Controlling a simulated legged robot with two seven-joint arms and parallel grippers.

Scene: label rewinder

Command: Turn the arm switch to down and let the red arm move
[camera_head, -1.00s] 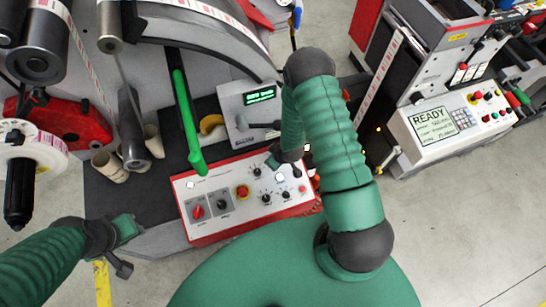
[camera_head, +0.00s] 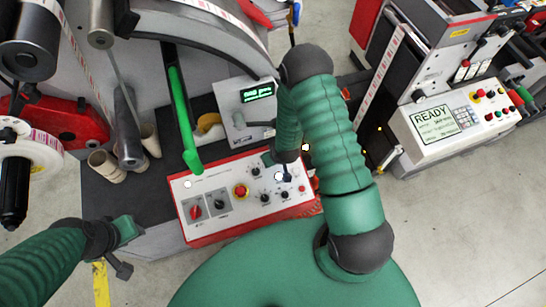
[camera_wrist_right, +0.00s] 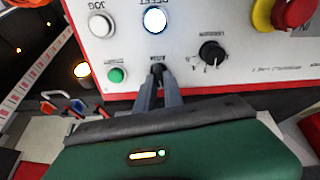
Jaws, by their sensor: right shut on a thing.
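The white control panel (camera_head: 243,214) with a red base stands in front of me. In the right wrist view, the small dark arm switch (camera_wrist_right: 158,69) sits on the panel between a green button and a black knob. My right gripper (camera_wrist_right: 160,84) is shut on this switch, its fingertips hiding most of it. In the head view my right gripper (camera_head: 284,170) is at the panel's upper right, partly hidden by my arm. My left gripper (camera_head: 127,250) hangs left of the panel, away from it; its jaw opening is unclear. A long bright green bar (camera_head: 181,115) slopes down behind the panel.
A red emergency button (camera_head: 241,191) and several knobs are on the panel. A small display box (camera_head: 247,103) stands behind it. Cardboard cores (camera_head: 106,165) and a label roll (camera_head: 20,150) are at left. Another machine with a READY screen (camera_head: 434,123) is at right.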

